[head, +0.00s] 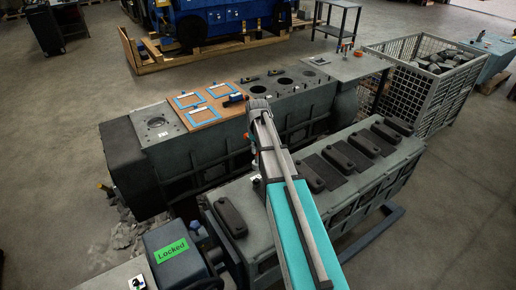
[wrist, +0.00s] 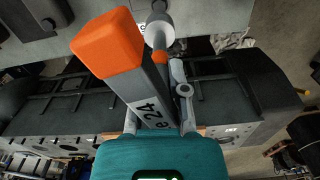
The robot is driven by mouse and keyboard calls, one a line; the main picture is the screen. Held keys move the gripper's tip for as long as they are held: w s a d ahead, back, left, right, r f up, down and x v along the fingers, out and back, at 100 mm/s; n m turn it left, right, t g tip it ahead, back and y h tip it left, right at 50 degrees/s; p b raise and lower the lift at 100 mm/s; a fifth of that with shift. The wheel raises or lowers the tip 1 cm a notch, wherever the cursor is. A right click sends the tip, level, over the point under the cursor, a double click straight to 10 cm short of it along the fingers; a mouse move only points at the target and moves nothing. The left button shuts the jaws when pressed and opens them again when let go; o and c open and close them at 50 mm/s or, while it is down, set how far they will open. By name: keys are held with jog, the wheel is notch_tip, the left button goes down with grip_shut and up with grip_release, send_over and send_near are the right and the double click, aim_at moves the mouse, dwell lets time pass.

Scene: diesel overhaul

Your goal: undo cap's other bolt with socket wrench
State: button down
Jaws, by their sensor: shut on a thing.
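My gripper (wrist: 160,108) is shut on the socket wrench (wrist: 122,66), a dark bar with an orange block end and a white "24" label. The wrench slants across the middle of the wrist view, toward the upper left. Next to it are a grey cylinder (wrist: 157,32) and an orange band; I cannot tell whether they belong to the wrench. In the head view my gripper (head: 259,106) is at the far end of my arm, over the rear engine block (head: 212,150). I cannot make out the cap or its bolts in either view.
A brown board (head: 213,105) with blue frames lies on the rear block. The front engine (head: 345,185) carries several black covers. A wire cage (head: 410,100) of dark parts stands at the right. A "Locked" sign (head: 171,250) is on a box at lower left.

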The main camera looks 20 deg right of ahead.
aim_at(257, 163)
jog(key=m, duration=0.5)
jog(key=shift+f, duration=0.25)
jog(key=m, duration=0.3)
jog(key=m+b, duration=0.1)
jog(key=m, duration=0.1)
jog(key=shift+f+m, duration=0.3)
jog(key=m, duration=0.5)
jog(key=shift+f+b, duration=0.35)
jog(key=m, duration=0.5)
jog(key=shift+f+b, duration=0.35)
jog(key=m, duration=0.6)
jog(key=shift+f+b, duration=0.4)
jog(key=m, duration=0.4)
jog(key=m+b, duration=0.1)
jog(key=m, duration=0.1)
jog(key=shift+f, duration=0.4)
notch_tip(257, 163, down, 3)
jog(key=b, duration=0.3)
jog(key=shift+f, duration=0.1)
